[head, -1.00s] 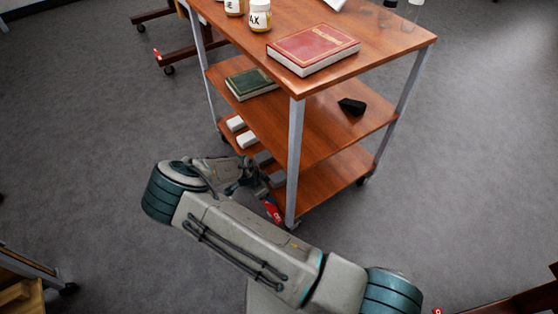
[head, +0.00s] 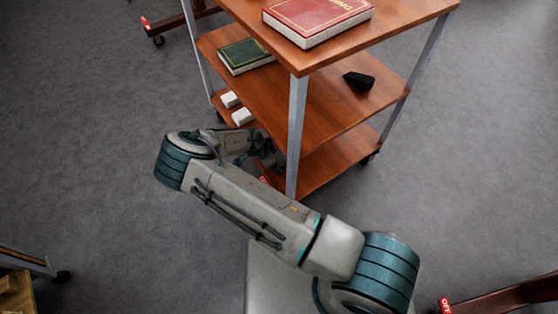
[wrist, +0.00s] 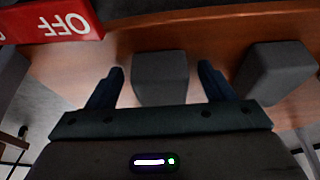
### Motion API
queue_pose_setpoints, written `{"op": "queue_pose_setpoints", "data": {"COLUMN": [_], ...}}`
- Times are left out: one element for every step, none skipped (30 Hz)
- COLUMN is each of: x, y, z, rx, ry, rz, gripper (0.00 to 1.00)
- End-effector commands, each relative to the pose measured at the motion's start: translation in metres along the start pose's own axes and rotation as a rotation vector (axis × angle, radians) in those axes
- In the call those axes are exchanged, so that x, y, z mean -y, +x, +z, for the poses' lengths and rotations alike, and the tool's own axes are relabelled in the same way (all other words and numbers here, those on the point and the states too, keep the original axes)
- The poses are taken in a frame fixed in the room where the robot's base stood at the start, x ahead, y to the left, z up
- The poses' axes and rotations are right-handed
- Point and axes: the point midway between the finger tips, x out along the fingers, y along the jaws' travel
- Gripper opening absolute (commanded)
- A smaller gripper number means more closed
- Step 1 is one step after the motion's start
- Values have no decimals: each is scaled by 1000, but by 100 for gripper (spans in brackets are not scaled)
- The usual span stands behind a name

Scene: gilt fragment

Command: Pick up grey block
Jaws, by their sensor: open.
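Two grey blocks rest on the brown bottom shelf in the wrist view. One grey block (wrist: 160,80) lies in the middle, between the two fingers of my gripper (wrist: 161,67) as the picture shows it. The other grey block (wrist: 275,73) lies to the right, outside the right finger. My gripper is open, with a gap visible on each side of the middle block; I cannot tell how far down the fingers reach. In the head view my gripper (head: 266,156) is at the cart's lower shelf, partly hidden behind my arm, and the grey blocks cannot be made out.
A wooden cart (head: 330,130) has metal posts; the front post (head: 297,130) stands just right of my gripper. Two white blocks (head: 236,108) lie on the bottom shelf. A red OFF label (wrist: 55,22) is close at the upper left. A green book and black object lie on the middle shelf.

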Motion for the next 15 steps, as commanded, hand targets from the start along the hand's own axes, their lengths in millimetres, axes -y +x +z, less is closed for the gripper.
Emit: {"op": "queue_pose_setpoints", "data": {"x": [0,0,0,0,0,0,0,0,0,0,0,0,0,0,0], "y": [1,1,0,0,0,0,0,0,0,0,0,0,0,0,0], "z": [0,0,0,0,0,-1,-1,-1,-1,-1,-1,-1,-1,-1,-1], "rx": [0,0,0,0,0,0,0,0,0,0,0,0,0,0,0], "ry": [0,0,0,0,0,0,1,1,1,1,1,1,1,1,1], "rz": [-1,-1,-1,-1,0,0,0,0,0,0,0,0,0,0,0], "gripper": [75,75,75,75,75,75,67,59,48,39,31,28,28,28,28]}}
